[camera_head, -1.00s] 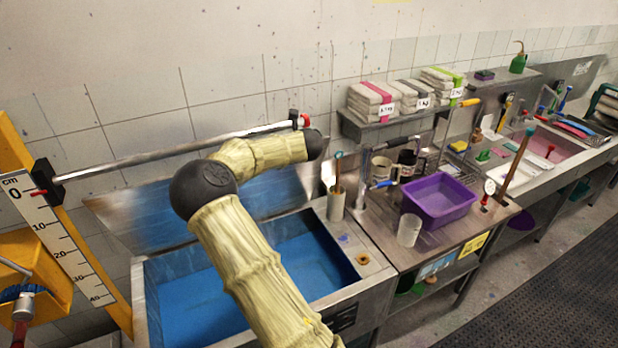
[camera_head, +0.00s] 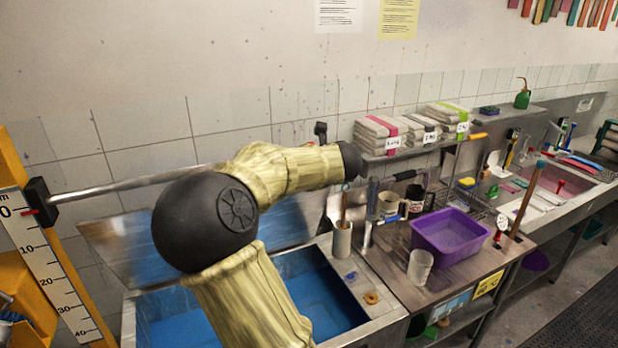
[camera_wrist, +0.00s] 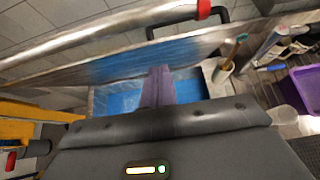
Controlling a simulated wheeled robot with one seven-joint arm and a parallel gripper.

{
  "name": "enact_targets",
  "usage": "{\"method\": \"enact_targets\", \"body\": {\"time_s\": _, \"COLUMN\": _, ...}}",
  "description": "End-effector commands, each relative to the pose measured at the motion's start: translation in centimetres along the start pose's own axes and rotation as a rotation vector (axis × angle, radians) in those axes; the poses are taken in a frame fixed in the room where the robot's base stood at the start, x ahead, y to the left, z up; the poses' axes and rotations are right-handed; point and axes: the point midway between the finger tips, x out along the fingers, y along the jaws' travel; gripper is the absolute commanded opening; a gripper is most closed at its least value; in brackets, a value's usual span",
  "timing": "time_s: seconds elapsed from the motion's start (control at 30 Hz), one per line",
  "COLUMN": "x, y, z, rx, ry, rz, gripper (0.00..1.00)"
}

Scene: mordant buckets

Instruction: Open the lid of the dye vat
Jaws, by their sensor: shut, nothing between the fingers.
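The dye vat (camera_head: 128,328) is a steel tub with blue liquid, below my arm in the head view. Its steel lid (camera_head: 125,248) stands raised and tilted back along the wall side, with blue reflected on its face. In the wrist view the lid (camera_wrist: 75,77) crosses the upper part, with a black U-shaped handle (camera_wrist: 190,30) at its upper edge. My gripper (camera_wrist: 160,72) shows its purplish fingers together and empty, pointing over the vat in front of the lid. They appear apart from the handle. My arm hides my gripper and part of the lid in the head view.
A metal rod (camera_head: 125,184) runs along the wall above the lid, from a yellow frame with a scale (camera_head: 45,265). Right of the vat stand a tool cup (camera_head: 342,240), a clear beaker (camera_head: 420,267) and a purple basin (camera_head: 452,250). Folded cloths lie on the shelf (camera_head: 395,156).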

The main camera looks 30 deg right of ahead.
Motion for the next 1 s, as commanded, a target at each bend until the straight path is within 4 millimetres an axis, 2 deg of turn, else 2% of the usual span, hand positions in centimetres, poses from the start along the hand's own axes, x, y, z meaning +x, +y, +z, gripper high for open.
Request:
{"method": "enact_targets", "body": {"time_s": 0.2, "x": -3.0, "y": 0.1, "z": 0.0, "rx": 0.001, "ry": -0.004, "rz": 0.001, "gripper": 0.00}}
{"method": "enact_targets", "body": {"time_s": 0.33, "x": -3.8, "y": 0.0, "z": 0.0, "rx": 0.000, "ry": -0.003, "rz": 0.000, "gripper": 0.00}}
{"method": "enact_targets", "body": {"time_s": 0.87, "x": -3.9, "y": -0.1, "z": 0.0, "rx": 0.002, "ry": -0.002, "rz": -0.001, "gripper": 0.00}}
{"method": "enact_targets", "body": {"time_s": 1.0, "x": -3.4, "y": -0.3, "z": -0.5, "rx": 0.071, "ry": -0.015, "rz": -0.006, "gripper": 0.00}}
